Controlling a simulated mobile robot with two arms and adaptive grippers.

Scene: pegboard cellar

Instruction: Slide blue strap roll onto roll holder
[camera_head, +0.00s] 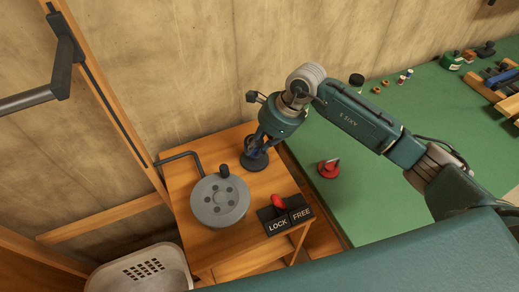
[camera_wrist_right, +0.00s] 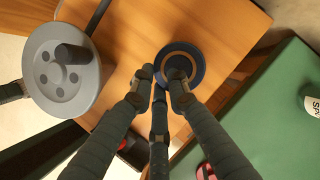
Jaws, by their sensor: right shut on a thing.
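The blue strap roll (camera_head: 255,162) is a small dark blue disc over the back right part of the wooden stand. In the right wrist view the roll (camera_wrist_right: 196,82) shows a tan ring around a dark middle. My right gripper (camera_head: 262,145) reaches down onto it and is shut on it; its fingers (camera_wrist_right: 161,78) cover part of the roll. I cannot tell whether the roll touches the wood. No part is clearly a roll holder; a dark bracket with a grey bar (camera_head: 28,99) juts from the wooden post at upper left. My left gripper is out of view.
A grey crank reel (camera_head: 215,208) sits on the wooden stand (camera_head: 190,172), left of the roll. A LOCK/FREE plate with a red lever (camera_head: 279,203) is at its front right. A red object (camera_head: 328,169) lies on the green bench (camera_head: 365,195). A perforated basket (camera_head: 140,270) is below left.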

